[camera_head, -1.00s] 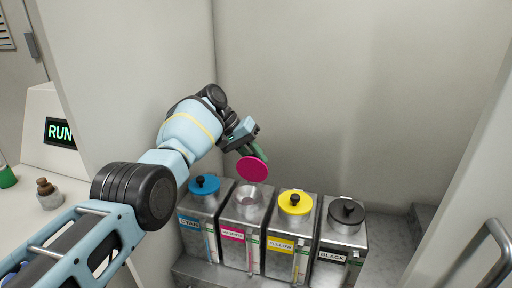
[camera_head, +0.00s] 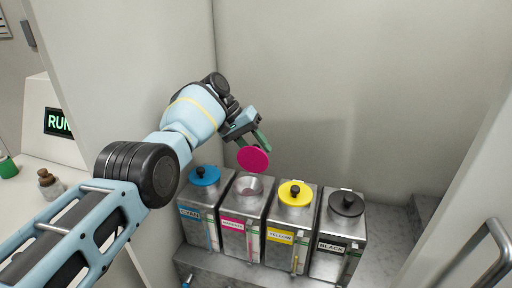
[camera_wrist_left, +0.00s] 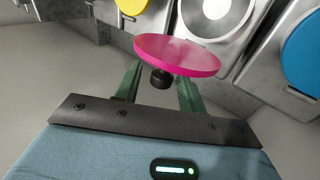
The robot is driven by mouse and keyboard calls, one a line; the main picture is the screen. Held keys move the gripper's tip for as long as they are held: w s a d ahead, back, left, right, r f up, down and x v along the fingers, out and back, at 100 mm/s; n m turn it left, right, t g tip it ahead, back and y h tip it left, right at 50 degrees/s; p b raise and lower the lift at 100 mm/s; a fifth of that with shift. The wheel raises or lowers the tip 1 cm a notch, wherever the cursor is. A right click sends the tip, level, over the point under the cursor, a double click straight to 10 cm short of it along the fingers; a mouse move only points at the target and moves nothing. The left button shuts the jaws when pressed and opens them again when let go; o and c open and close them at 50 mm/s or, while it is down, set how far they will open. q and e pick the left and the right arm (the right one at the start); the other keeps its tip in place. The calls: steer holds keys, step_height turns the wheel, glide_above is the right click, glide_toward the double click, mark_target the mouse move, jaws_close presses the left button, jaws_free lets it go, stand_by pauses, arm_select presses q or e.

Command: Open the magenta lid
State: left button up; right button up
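The magenta lid (camera_head: 253,158) is a round disc, tilted up on edge above the open round mouth of the magenta container (camera_head: 238,222). Its flat face turns to the head camera. In the left wrist view the lid (camera_wrist_left: 178,54) has a black knob (camera_wrist_left: 160,78) pointing toward my gripper. My left gripper (camera_head: 252,142) is just above and behind the lid. Its green fingers (camera_wrist_left: 158,88) stand apart on either side of the knob, with gaps visible, so it looks open. The fingertips are partly hidden by the lid. My right gripper is not in view.
The cyan (camera_head: 196,215), yellow (camera_head: 289,235) and black (camera_head: 338,245) containers stand close in the same row, lids on. Walls enclose the row at the back and sides. A metal handle (camera_head: 494,248) is at the right. A small bottle (camera_head: 48,184) stands on the left counter.

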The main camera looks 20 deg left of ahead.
arm_select(q)
steer(key=v, duration=0.7)
steer(key=shift+a+r+b, duration=0.15)
steer(key=shift+a+b, duration=0.05)
steer(key=shift+b, duration=0.15)
stand_by(0.4)
